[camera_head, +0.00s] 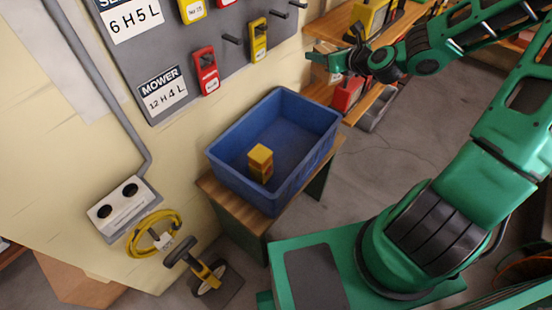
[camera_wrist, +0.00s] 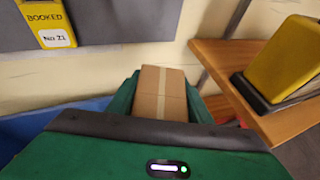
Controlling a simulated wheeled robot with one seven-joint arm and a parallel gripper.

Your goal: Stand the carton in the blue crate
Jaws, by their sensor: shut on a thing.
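The carton (camera_wrist: 160,95) is a brown cardboard box with a pale tape strip. In the wrist view it sits between the two green fingers of my gripper (camera_wrist: 160,97), which is shut on it. In the head view my gripper (camera_head: 324,61) is beyond and above the far right corner of the blue crate (camera_head: 228,175), outside it. The carton is hard to make out there. The crate is open-topped, stands on a small wooden table and holds a yellow block-like thing (camera_head: 260,162) near its front. The crate also shows at the wrist view's left edge (camera_wrist: 18,130).
A grey tag board (camera_head: 180,60) with red and yellow tags hangs on the wall behind the crate. Wooden shelves (camera_head: 335,22) with a yellow item stand close to my gripper, also at right in the wrist view (camera_wrist: 235,55). The crate's floor right of the yellow thing is clear.

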